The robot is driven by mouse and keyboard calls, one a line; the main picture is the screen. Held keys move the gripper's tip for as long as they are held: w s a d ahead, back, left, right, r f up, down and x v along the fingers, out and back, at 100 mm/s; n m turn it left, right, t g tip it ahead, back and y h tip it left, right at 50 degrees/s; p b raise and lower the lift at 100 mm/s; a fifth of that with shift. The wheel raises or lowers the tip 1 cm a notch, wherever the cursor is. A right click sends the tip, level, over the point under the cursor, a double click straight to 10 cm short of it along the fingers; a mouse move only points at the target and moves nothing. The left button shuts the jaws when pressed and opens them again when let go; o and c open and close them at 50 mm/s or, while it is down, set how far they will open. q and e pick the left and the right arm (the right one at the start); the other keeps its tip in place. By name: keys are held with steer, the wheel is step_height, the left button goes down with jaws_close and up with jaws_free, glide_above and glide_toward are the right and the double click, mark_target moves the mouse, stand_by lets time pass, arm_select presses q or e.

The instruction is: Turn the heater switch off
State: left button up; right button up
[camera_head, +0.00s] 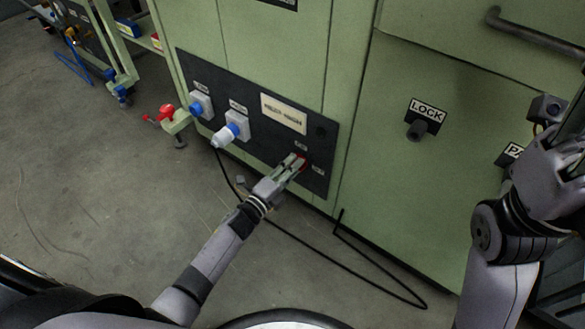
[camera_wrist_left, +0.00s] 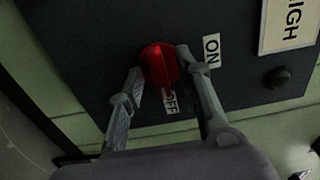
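The heater switch is a red rotary knob (camera_wrist_left: 158,66) on a dark panel, with an "ON" label (camera_wrist_left: 211,51) to its right and an "OFF" label (camera_wrist_left: 171,101) below it in the left wrist view. My left gripper (camera_wrist_left: 160,62) has its fingers apart, one on each side of the knob. Whether both fingers touch it is not clear. In the head view my left gripper (camera_head: 297,162) reaches the panel's lower right and mostly covers the red knob (camera_head: 303,163). My right arm is at the right edge; its fingers are out of view.
The dark panel (camera_head: 262,145) on the green cabinet (camera_head: 275,40) also carries blue and white plugs (camera_head: 236,126) and a label plate (camera_head: 284,113). A "LOCK" knob (camera_head: 418,130) is to the right. A black cable (camera_head: 385,288) lies on the floor. Open floor is at the left.

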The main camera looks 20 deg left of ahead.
arm_select(q)
steer(key=v, duration=1.2)
steer(key=shift+r, duration=0.1)
